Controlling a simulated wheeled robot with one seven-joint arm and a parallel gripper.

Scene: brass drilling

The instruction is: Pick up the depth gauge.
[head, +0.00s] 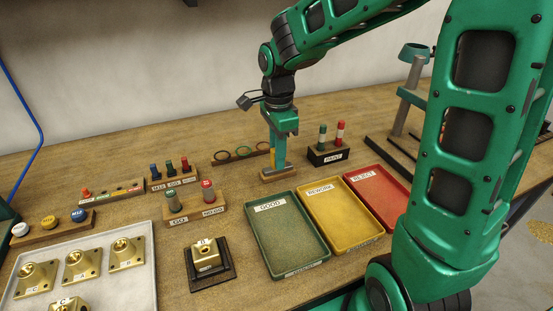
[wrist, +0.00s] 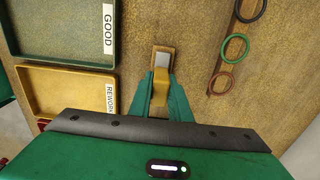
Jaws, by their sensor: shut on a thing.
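The depth gauge (wrist: 160,92) shows in the wrist view as a yellow piece between my fingers, with a grey end past them. My gripper (head: 274,163) points down and is shut on it. In the head view the fingers hide most of the gauge, and only a yellow strip shows. A small wooden block (head: 277,176) lies right below the fingertips, behind the green tray. I cannot tell whether the gauge still touches the block.
Green GOOD (head: 288,272), yellow REWORK (head: 319,187) and red REJECT (head: 381,200) trays lie in front and to the right. A ring rack (head: 226,160) stands behind left and a PAINT holder (head: 328,155) to the right. Plug gauges (head: 208,190) stand left.

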